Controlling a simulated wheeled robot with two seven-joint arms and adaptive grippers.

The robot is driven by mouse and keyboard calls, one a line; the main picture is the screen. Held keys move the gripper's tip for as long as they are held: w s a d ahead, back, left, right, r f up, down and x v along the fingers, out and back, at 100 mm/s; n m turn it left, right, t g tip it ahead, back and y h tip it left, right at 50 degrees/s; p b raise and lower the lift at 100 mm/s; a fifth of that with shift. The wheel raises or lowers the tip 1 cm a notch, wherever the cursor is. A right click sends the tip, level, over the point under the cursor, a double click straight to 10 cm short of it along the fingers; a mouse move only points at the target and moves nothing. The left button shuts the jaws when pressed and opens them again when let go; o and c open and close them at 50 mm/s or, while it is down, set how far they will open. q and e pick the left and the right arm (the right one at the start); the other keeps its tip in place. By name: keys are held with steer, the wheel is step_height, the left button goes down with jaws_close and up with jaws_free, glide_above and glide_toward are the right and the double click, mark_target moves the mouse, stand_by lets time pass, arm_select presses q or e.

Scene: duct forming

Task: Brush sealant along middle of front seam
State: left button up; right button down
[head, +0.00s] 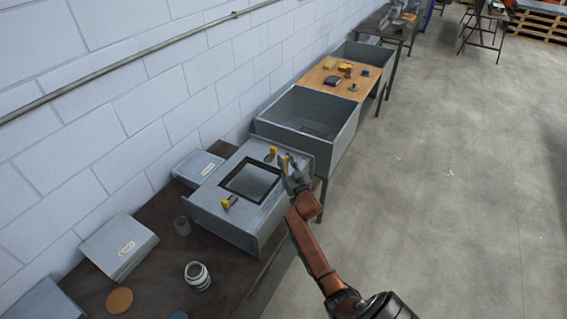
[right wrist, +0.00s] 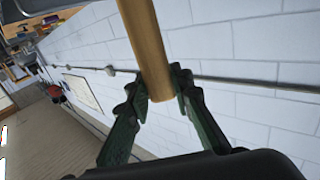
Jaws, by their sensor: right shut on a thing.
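The grey sheet-metal duct (head: 222,202) lies on the dark workbench, with a black-framed square opening in its top. Its front seam cannot be made out clearly. My right gripper (head: 287,172) is over the duct's far right corner. In the right wrist view its green fingers (right wrist: 163,92) are shut on a round wooden handle (right wrist: 146,42), likely the brush. The bristles are out of view. An open jar (head: 197,275), perhaps of sealant, stands on the bench in front of the duct. My left gripper is not in view.
An open grey bin (head: 308,120) stands beyond the duct.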

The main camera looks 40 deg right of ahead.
steer(key=shift+w+d, duration=0.35)
steer(key=shift+d, duration=0.5)
steer(key=shift+r, duration=0.1)
steer(key=shift+w+d+f+b, duration=0.1)
steer(key=shift+w+d+b, duration=0.2)
steer(key=shift+d, duration=0.4)
steer(key=shift+w+d+f+b, duration=0.15)
steer(key=shift+w+d, duration=0.15)
steer(key=shift+d, duration=0.35)
steer(key=shift+d, duration=0.15)
steer(key=shift+w+d+r+b, duration=0.15)
steer(key=shift+w+d, duration=0.15)
steer(key=shift+d, duration=0.4)
steer(key=shift+w+d+b, duration=0.15)
steer(key=shift+w+d, duration=0.15)
steer(key=shift+d, duration=0.35)
